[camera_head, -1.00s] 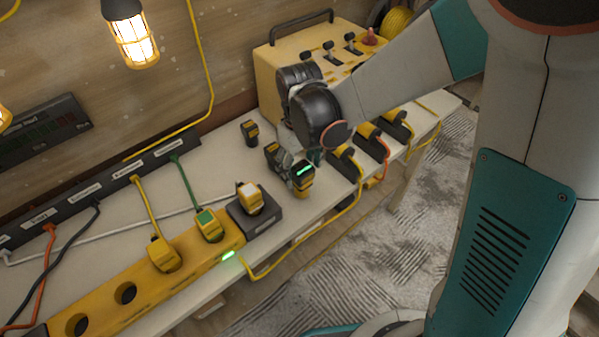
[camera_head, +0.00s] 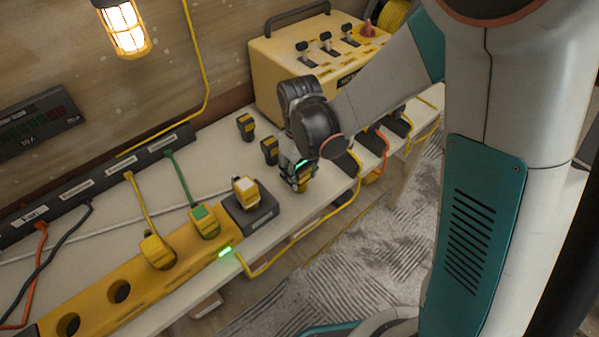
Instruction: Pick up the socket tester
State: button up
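I take the socket tester to be the yellow-and-black device (camera_head: 304,183) with a green-lit face, on the bench near its front edge. My gripper (camera_head: 292,178) points down at it, with its fingers against or just beside the device's left side. The gripper and wrist hide most of the device's top; a little green glow shows. I cannot tell whether the fingers are closed on it. The device appears still at bench level.
Two small yellow-and-black devices (camera_head: 269,150) (camera_head: 247,127) stand left of my gripper. A white-topped yellow plug (camera_head: 245,188) sits on a dark block (camera_head: 262,214). A yellow socket strip (camera_head: 200,250) holds corded plugs. A yellow switch box (camera_head: 275,75) stands behind; cables run along the front edge.

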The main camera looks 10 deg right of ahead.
jog(key=shift+r, duration=0.1)
jog(key=shift+c, duration=0.2)
notch_tip(320, 180, up, 20)
jog(key=p, duration=1.3)
jog(key=shift+p, duration=0.3)
